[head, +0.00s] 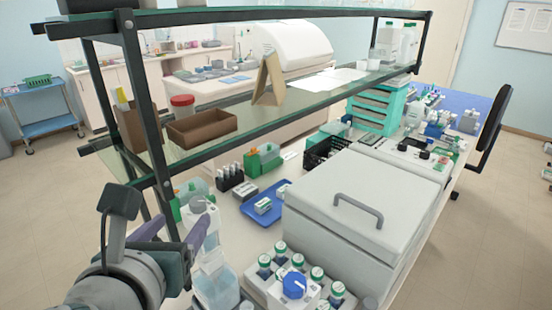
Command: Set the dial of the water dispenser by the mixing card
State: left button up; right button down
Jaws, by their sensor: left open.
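What looks like the water dispenser (217,287) stands at the bottom, a clear bottle with bluish liquid and a white upper part. A round grey part (198,204), possibly its dial, shows at the top; its setting is unreadable. My left gripper (175,233) is open, its purple fingers spread just left of the dispenser's upper part. I cannot tell whether a finger touches it. A tan folded card (268,82) stands on the glass shelf, possibly the mixing card; no writing on it is legible from here. My right gripper is out of view.
The shelf frame (150,110) rises close to my left arm. A white box with a blue knob (294,285) sits among green-capped bottles right of the dispenser. A large lidded grey box (350,210) and a blue tray (258,212) take up the bench beyond.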

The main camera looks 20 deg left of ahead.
aim_at(197, 202)
pick_arm(q)
jog(key=x, duration=0.9)
jog(key=shift+w+a+f, duration=0.2)
jog(key=shift+w+a, duration=0.1)
grip_shut()
dwell(0.3)
